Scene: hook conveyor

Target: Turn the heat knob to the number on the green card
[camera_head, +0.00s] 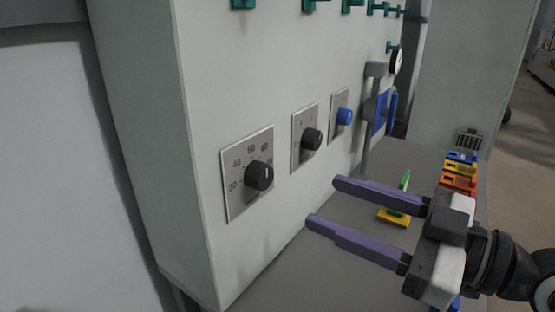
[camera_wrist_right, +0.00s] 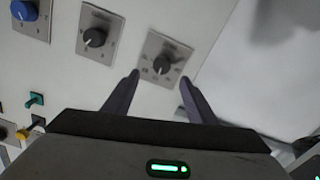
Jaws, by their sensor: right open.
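The nearest black knob (camera_head: 259,176) is on a grey dial plate (camera_head: 236,203) with numbers 30, 40, 50 and 60 showing. It has a pale pointer mark, but the exact number it points to is unclear. My right gripper (camera_head: 323,201) is open and empty, its purple fingers pointing at the panel, right of this knob and apart from it. In the right wrist view the knob (camera_wrist_right: 161,65) lies between and just beyond the open fingertips (camera_wrist_right: 158,79). A green card (camera_head: 405,178) stands edge-on in a yellow holder (camera_head: 393,217); its number cannot be read. My left gripper is out of view.
A second black knob (camera_head: 311,139) and a blue knob (camera_head: 344,117) sit farther along the white panel (camera_head: 225,60). Green hooks (camera_head: 309,5) line its top. Coloured blocks (camera_head: 459,170) stand on the grey ledge at right. The space before the nearest dial is clear.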

